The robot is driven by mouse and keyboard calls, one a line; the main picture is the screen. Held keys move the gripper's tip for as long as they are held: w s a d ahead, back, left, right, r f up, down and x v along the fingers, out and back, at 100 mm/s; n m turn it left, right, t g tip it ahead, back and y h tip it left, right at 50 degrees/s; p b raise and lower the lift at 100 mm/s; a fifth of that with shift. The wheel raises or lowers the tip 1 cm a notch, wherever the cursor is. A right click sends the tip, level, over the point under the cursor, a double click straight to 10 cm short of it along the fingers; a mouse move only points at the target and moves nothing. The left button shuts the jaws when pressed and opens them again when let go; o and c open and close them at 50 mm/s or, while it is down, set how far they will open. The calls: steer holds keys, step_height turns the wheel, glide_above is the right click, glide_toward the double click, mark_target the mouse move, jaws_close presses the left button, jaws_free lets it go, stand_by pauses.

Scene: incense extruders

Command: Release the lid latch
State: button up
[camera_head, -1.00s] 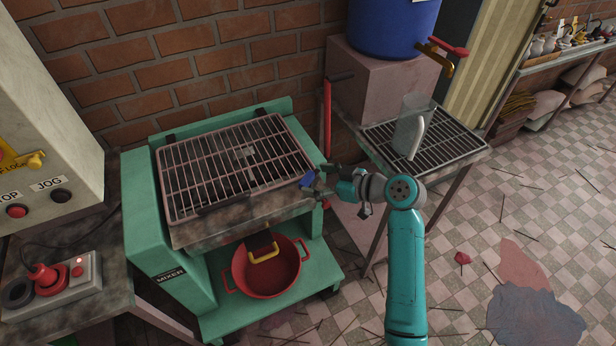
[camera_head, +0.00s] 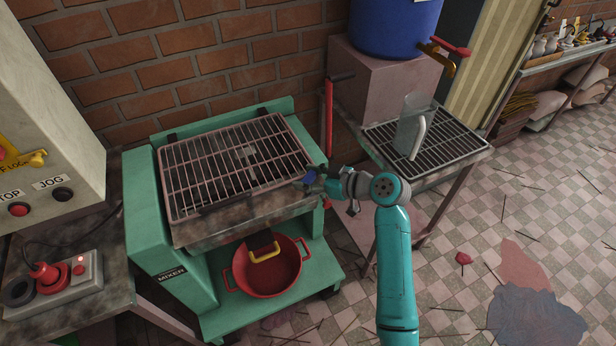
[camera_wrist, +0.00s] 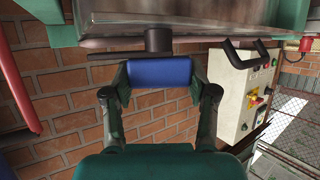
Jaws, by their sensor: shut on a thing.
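The mixer (camera_head: 175,275) is a green machine with a barred lid (camera_head: 215,160) lying over its trough. The lid latch, a blue block (camera_wrist: 160,72), is at the mixer's right front corner; a dark mount (camera_wrist: 158,42) shows behind it in the wrist view. My gripper (camera_head: 314,182) reaches it from the right in the head view. In the wrist view its two fingers stand on either side of the blue block, shut on it. In the head view the fingers partly hide the latch.
A red pan (camera_head: 268,272) stands on the mixer's lower shelf. A red upright bar (camera_head: 328,118) rises close behind my gripper. To the right is a grated table (camera_head: 455,165) holding a clear scoop-like thing (camera_head: 412,125). A control box (camera_head: 45,110) stands at the left.

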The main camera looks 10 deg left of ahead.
steer(key=shift+m+h, duration=0.3)
steer(key=m+t+h, duration=0.1)
steer(key=m+t, duration=0.1)
steer(key=t, duration=0.1)
steer(key=shift+s+a+m, duration=0.1)
steer(key=shift+m, duration=0.2)
steer(key=shift+m+t+h, duration=1.4)
steer(key=shift+m+h, duration=0.3)
steer(key=o, duration=1.2)
steer(key=shift+c, duration=0.2)
steer(key=v, duration=1.2)
